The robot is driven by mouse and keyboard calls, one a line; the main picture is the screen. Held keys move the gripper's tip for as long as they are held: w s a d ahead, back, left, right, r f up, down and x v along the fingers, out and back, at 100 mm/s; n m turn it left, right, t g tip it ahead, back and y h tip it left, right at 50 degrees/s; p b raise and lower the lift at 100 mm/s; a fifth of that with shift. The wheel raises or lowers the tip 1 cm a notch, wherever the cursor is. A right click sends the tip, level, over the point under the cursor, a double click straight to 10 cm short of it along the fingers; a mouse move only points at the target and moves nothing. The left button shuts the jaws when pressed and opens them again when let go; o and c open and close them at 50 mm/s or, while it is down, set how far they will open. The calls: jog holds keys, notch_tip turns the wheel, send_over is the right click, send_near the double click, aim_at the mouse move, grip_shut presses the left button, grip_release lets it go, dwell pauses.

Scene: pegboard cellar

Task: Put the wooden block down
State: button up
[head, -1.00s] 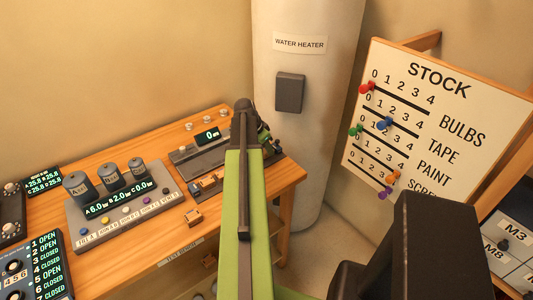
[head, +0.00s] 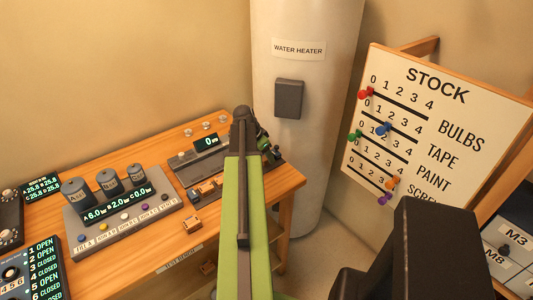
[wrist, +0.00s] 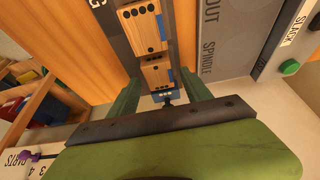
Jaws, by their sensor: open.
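Wooden blocks with black dots and blue ends lie in a row on a dark strip in the wrist view. The nearer block (wrist: 158,73) is just beyond and between my fingertips, and another block (wrist: 143,30) lies farther along. My gripper (wrist: 162,95) is open, with one green finger on each side of the row's near end. I cannot tell whether the fingers touch a block. In the head view, small wooden blocks (head: 207,189) sit by the dark device on the bench, and one block (head: 192,222) lies apart near the front edge. My arm hides the fingertips there.
The wooden bench (head: 150,252) carries a grey console (head: 125,210) with cylinders and a dark device with a display (head: 208,141). The water heater (head: 305,150) stands behind. The stock board (head: 430,130) is at right. A grey panel (wrist: 222,45) borders the row.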

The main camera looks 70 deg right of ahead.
jog(key=p+v, duration=1)
jog(key=v, duration=0.2)
jog(key=shift+f, duration=0.15)
jog(key=w+a+f+n+t+y, duration=0.15)
jog(key=w+a+n, duration=0.85)
jog(key=w+a, duration=1.35)
jog(key=w+a+n+y, duration=0.1)
jog(key=a+n, duration=0.6)
jog(key=a, duration=1.2)
jog(key=w+a+n+y, duration=0.1)
jog(key=w+a+n, duration=0.3)
jog(key=a, duration=1.6)
jog(key=shift+w+f+n+t, duration=0.2)
jog(key=shift+f+n+t, duration=0.3)
jog(key=shift+n, duration=1.3)
